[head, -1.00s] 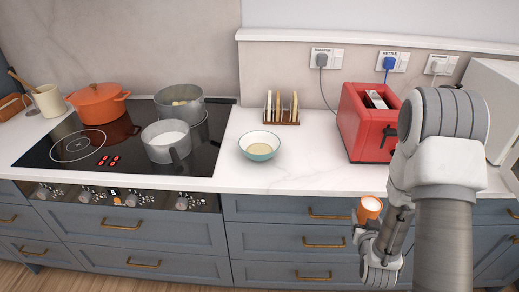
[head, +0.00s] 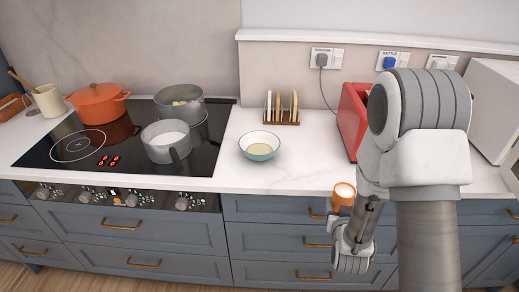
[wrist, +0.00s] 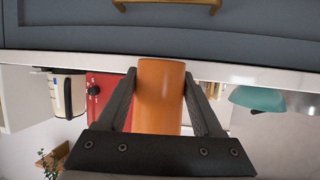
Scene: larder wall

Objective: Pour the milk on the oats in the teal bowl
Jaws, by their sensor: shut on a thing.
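The teal bowl (head: 260,153) stands on the white counter right of the hob, with pale oats (head: 259,149) in it. It also shows at the right of the wrist view (wrist: 258,99). An orange cup (head: 342,199) with white milk (head: 344,190) in it is upright in front of the counter edge, right of the bowl and apart from it. My gripper (wrist: 160,85) is shut on the orange cup, one finger on each side. In the head view my arm hides most of the gripper.
A toast rack (head: 282,110) stands behind the bowl. A red toaster (head: 352,120) is to the right, partly behind my arm. Left are a pan of white liquid (head: 167,136), a grey pot (head: 180,102) and an orange pot (head: 98,102). The counter between bowl and cup is clear.

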